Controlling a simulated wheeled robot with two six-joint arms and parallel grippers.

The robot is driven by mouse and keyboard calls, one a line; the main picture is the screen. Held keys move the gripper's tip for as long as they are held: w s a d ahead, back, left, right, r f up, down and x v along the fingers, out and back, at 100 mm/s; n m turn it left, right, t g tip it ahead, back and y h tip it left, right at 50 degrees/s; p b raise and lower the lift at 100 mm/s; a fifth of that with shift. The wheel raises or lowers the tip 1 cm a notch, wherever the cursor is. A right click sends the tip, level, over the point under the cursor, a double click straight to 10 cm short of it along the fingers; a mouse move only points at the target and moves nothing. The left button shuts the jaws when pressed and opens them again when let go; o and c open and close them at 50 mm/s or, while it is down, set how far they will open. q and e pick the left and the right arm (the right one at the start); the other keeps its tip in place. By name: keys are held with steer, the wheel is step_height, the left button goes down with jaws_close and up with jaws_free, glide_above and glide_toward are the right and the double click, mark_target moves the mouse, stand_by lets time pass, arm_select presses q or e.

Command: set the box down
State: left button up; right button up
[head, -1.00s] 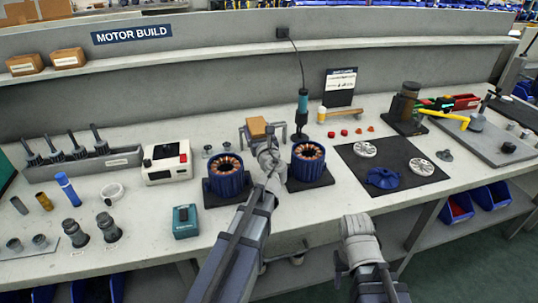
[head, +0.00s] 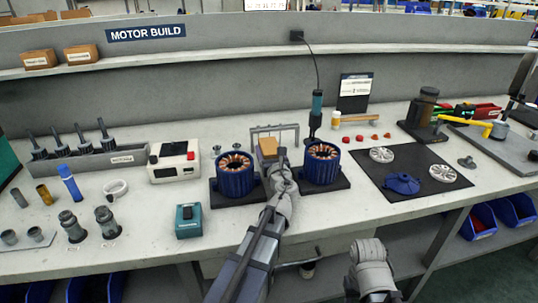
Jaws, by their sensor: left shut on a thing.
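A small brown cardboard box (head: 268,147) is in my left gripper (head: 270,145), between and slightly behind the two blue motor stators. The left gripper's grey jaws are closed around the box, and the arm hides part of it from below. I cannot tell whether the box touches the bench (head: 150,225). My right arm shows at the bottom right, below the bench's front edge, but its fingertips are out of frame.
One blue stator (head: 235,178) stands left of my left arm and another (head: 320,165) right of it, both close. A hanging screwdriver (head: 316,112) is behind the right one. A white instrument (head: 174,162) and a teal device (head: 188,221) are to the left. Two boxes sit on the shelf (head: 230,66).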

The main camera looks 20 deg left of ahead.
arm_select(q)
steer(key=shift+f, duration=0.2)
steer(key=o, duration=1.5)
steer(key=shift+r, duration=0.1)
steer(key=shift+r, duration=0.1)
steer(key=shift+s+r, duration=0.1)
steer(key=shift+r, duration=0.05)
steer(key=v, duration=1.1)
steer(key=shift+s+d, duration=0.2)
steer(key=shift+d, duration=0.15)
